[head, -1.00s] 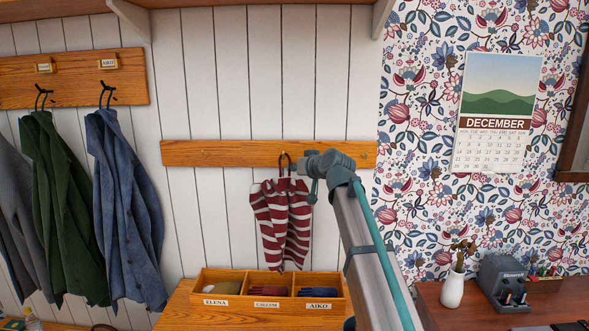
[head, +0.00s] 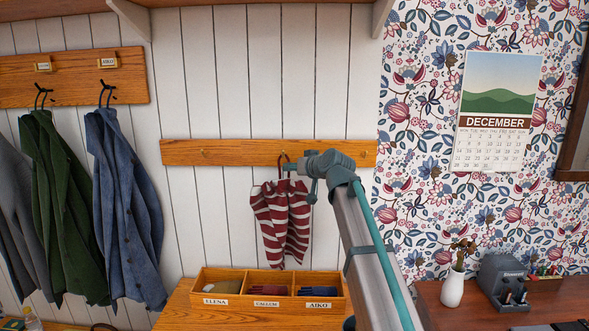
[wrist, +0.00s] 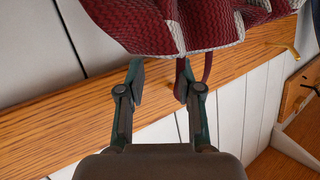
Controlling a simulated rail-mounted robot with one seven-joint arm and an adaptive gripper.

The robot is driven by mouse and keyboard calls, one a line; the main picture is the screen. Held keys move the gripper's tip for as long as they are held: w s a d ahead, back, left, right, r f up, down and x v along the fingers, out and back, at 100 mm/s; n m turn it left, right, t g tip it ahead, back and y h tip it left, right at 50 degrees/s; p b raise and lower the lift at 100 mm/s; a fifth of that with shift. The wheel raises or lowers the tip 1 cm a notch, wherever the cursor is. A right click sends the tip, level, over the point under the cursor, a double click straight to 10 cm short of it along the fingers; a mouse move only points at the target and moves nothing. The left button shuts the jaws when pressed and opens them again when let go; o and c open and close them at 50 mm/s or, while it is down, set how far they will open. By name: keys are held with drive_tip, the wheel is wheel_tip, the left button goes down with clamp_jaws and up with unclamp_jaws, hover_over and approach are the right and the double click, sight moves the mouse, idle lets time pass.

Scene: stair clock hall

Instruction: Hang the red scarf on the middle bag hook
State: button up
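The red scarf (head: 281,215), red with white stripes, hangs in front of the white wall below the wooden hook rail (head: 235,153). Its dark red loop (head: 281,160) reaches up to the middle of the rail, where the middle hook is hidden by the loop and my gripper. I cannot tell if the hook bears it. My gripper (wrist: 160,80) is open, its fingers apart with nothing gripped between them. In the wrist view the loop (wrist: 207,65) runs beside and behind the right fingertip, close to it. The scarf (wrist: 180,25) fills the top there.
The rail's left hook (head: 203,152) and right hook (head: 367,153) are bare. A wooden box (head: 245,301) with name labels stands below the scarf. A green coat (head: 58,195) and blue coat (head: 125,195) hang at left. A calendar (head: 498,110) hangs at right.

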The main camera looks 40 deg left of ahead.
drive_tip(key=v, duration=1.2)
